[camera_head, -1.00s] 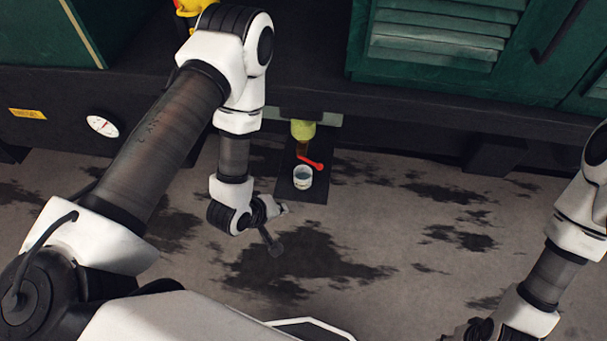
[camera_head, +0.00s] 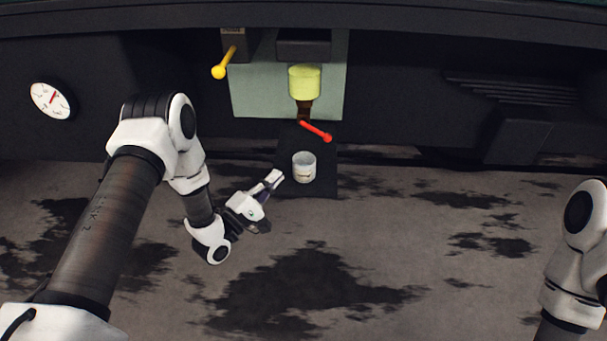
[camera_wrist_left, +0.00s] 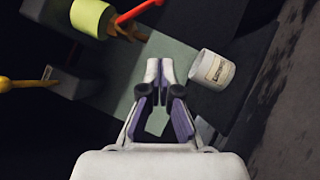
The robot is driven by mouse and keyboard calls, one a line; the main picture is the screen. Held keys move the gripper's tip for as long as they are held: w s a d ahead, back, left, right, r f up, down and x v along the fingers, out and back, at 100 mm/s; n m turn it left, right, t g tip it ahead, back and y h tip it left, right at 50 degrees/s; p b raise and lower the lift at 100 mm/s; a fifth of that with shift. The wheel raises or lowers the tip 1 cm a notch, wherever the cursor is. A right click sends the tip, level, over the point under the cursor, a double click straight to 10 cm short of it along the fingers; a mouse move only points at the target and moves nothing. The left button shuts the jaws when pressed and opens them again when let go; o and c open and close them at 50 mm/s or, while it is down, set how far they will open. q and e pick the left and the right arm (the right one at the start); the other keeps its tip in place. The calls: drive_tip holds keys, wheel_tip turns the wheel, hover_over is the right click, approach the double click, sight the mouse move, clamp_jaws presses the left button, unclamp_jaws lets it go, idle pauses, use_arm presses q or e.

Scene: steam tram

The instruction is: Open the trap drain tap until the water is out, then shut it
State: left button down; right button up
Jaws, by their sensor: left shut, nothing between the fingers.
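The trap is a yellow-green glass bowl (camera_head: 305,82) under the dark underframe, with a brown fitting below it. The drain tap has a red lever (camera_head: 315,131) that slants down to the right. A white cup (camera_head: 304,167) stands on a dark mat below the tap. My left gripper (camera_head: 275,178) is shut and empty, left of the cup and below the lever, apart from both. In the left wrist view the shut fingertips (camera_wrist_left: 160,68) show, with the cup (camera_wrist_left: 212,70) to their right and the red lever (camera_wrist_left: 136,12) above. My right gripper is out of view.
A yellow-knobbed lever (camera_head: 219,71) hangs left of the bowl, by a pale green plate (camera_head: 257,92). A round gauge (camera_head: 50,100) is at far left. The dark mat (camera_head: 320,187) lies on stained ground, with free floor to the right.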

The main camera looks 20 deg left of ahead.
sight(315, 131)
use_arm(q)
drive_tip(key=s+d+r+b+x, duration=0.1)
drive_tip(key=b+x, duration=0.4)
drive_tip(key=x, duration=0.7)
drive_tip(key=shift+w+d+r, duration=0.2)
drive_tip(key=shift+d, duration=0.65)
drive_tip(key=shift+f, duration=0.1)
